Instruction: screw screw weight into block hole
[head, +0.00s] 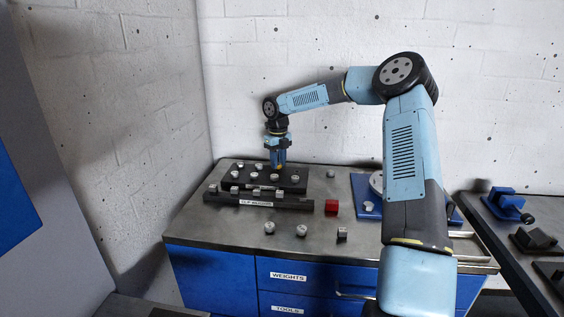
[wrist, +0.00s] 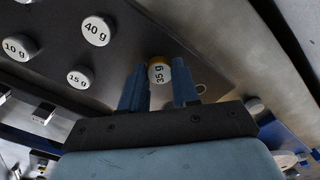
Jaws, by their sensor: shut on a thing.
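The screw weight, marked 35 g with a yellow rim, shows between the fingertips in the wrist view (wrist: 159,72). My gripper (wrist: 160,88) has its two blue fingers closed on it. In the head view my gripper (head: 278,164) points down over the back right part of the dark block (head: 238,187), with a bit of yellow at its tips. The block carries several round grey weights; the wrist view shows the 40 g (wrist: 96,31), 15 g (wrist: 78,77) and 10 g (wrist: 17,47) ones. I cannot tell whether the 35 g weight sits in a hole or just above one.
A dark rail (head: 220,197) labelled for clip weights lies in front of the block. A red cube (head: 331,206) and several loose grey pieces (head: 301,230) stand on the grey bench. A blue base with a disc (head: 368,209) is at right, partly behind my arm.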

